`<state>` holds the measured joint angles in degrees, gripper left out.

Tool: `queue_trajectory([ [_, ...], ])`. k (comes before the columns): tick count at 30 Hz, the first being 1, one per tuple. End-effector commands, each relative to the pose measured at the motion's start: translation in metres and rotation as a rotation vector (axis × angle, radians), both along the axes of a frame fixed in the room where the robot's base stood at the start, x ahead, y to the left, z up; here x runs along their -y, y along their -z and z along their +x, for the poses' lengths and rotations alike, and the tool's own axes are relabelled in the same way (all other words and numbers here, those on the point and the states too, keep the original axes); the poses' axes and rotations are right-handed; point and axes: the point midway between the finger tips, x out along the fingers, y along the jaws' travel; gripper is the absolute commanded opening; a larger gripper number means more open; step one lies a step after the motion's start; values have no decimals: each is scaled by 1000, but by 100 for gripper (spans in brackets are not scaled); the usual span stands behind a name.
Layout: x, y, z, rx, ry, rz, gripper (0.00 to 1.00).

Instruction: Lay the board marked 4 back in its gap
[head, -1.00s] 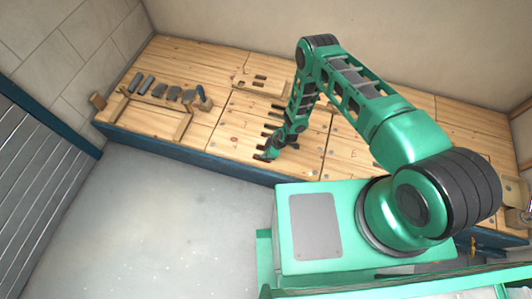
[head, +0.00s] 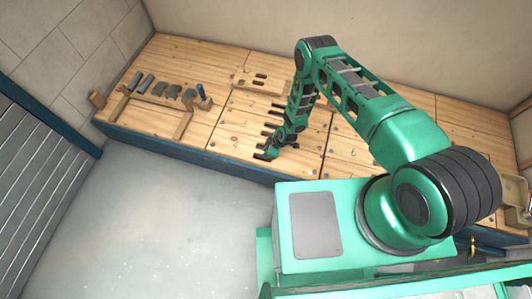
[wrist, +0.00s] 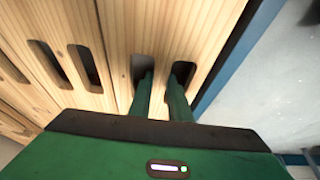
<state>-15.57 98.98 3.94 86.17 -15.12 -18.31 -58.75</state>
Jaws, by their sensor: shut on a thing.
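A pale wooden board (wrist: 125,25) with dark slots lies under my gripper (wrist: 162,82) in the wrist view. One finger reaches into each of two neighbouring slots. My gripper is shut on the wooden strip between them, close to the blue-edged front of the deck. In the head view my gripper (head: 272,153) is low at the front edge of the slotted middle panel (head: 240,120). The mark on this panel is too small to read surely, so I cannot tell which board bears the 4. No open gap shows clearly. My arm hides part of the deck.
A panel marked 6 (head: 345,135) lies to the right. Grey floor (head: 150,210) is clear in front.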

Motion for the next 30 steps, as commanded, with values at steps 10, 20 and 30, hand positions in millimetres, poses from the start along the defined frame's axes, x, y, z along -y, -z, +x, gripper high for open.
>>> queue_trajectory([
  [10, -1, 2, 0, 0, 0, 1, 39],
  [20, 2, -3, -1, 0, 0, -1, 39],
  [30, 22, -54, -7, 0, 0, 0, 39],
])
